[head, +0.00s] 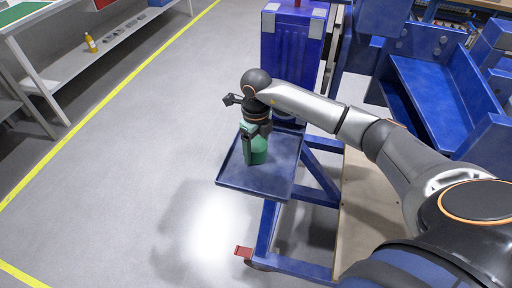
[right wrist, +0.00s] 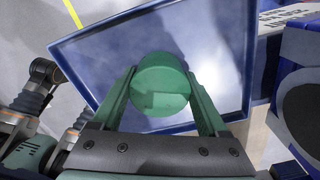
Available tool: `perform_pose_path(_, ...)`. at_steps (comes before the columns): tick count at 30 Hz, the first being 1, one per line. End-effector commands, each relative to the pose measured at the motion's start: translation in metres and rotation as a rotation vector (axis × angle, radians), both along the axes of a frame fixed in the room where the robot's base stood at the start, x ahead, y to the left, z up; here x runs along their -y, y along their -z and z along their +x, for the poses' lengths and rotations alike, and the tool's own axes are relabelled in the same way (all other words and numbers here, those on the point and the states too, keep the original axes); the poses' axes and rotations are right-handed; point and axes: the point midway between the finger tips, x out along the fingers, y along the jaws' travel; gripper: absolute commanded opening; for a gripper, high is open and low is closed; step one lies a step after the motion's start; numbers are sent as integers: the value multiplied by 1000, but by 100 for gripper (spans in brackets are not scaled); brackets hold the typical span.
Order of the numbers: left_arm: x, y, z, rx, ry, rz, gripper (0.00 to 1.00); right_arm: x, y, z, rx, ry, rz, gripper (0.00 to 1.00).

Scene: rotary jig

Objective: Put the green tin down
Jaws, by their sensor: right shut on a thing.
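The green tin (head: 258,150) is upright at the blue tray of the jig (head: 236,179) in the head view. My right gripper (head: 256,140) points down and is shut on the tin. In the right wrist view the tin (right wrist: 161,84) sits between the two green fingers (right wrist: 161,100), with the tray (right wrist: 217,50) below it. I cannot tell whether the tin's base touches the tray.
A tall blue box (head: 290,60) stands just behind the tray. Blue jig frames (head: 440,85) fill the right side. A shelf with a yellow bottle (head: 90,43) is at the far left. The tray's surface around the tin is clear.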

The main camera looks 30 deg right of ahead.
Motion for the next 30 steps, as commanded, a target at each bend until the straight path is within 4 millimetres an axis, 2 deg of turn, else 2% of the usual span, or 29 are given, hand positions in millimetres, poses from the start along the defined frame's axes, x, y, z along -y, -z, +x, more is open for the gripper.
perform_pose_path(11,-1,3,0,1,-1,0,0,0,6,1,2,0,0,10)
perform_pose_path(12,-1,3,0,-1,-1,1,0,0,6,0,2,0,0,79)
perform_pose_path(18,-1,3,-1,-6,0,2,0,0,6,0,1,0,-1,100)
perform_pose_path(26,0,1,-1,-5,0,1,0,0,3,0,2,0,1,100)
perform_pose_path(30,0,0,0,1,-1,0,0,0,-10,1,6,0,1,100)
